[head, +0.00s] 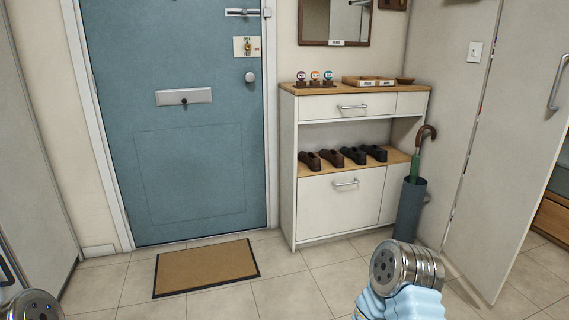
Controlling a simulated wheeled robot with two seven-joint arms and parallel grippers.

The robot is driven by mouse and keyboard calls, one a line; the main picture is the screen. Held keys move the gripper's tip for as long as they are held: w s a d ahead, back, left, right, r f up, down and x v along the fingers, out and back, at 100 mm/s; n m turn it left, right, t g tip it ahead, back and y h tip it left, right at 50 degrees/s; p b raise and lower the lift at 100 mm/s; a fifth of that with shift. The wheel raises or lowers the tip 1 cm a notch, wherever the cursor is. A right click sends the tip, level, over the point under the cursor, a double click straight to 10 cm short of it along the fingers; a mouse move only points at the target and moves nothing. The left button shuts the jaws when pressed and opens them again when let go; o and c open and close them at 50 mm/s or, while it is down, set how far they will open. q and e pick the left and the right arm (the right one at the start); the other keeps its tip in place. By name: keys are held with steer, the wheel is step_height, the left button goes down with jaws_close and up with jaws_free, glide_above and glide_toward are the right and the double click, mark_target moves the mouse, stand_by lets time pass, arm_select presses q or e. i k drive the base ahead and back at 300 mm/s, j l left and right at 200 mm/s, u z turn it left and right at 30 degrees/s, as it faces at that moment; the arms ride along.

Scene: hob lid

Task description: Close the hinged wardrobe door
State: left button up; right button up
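A tall pale grey door panel (515,140) with a silver bar handle (557,84) stands at the right. It appears to be the hinged wardrobe door and stands open at an angle, with wooden drawers visible beyond its right edge. Its top is out of the picture. Only round metal parts of my arms show, at the bottom left corner and at the bottom right of centre, the latter with a light blue part. My gripper fingers are not visible, and neither arm is seen touching the door.
A shoe cabinet (320,209) with several shoes stands against the back wall. A dark umbrella stand (410,209) holds an umbrella between cabinet and door panel. A brown doormat (206,268) lies before the blue front door (180,60). Another grey panel (32,130) stands at left. The central tiled floor is clear.

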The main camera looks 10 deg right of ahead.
mark_target(522, 127)
steer(key=i+z, duration=0.7)
steer(key=i+j+z, duration=0.2)
steer(key=i+z, duration=0.45)
steer(key=z, duration=0.15)
steer(key=i+z, duration=0.3)
steer(key=z, duration=0.15)
steer(key=i+j+z, duration=0.2)
steer(key=z, duration=0.2)
steer(key=i, duration=0.1)
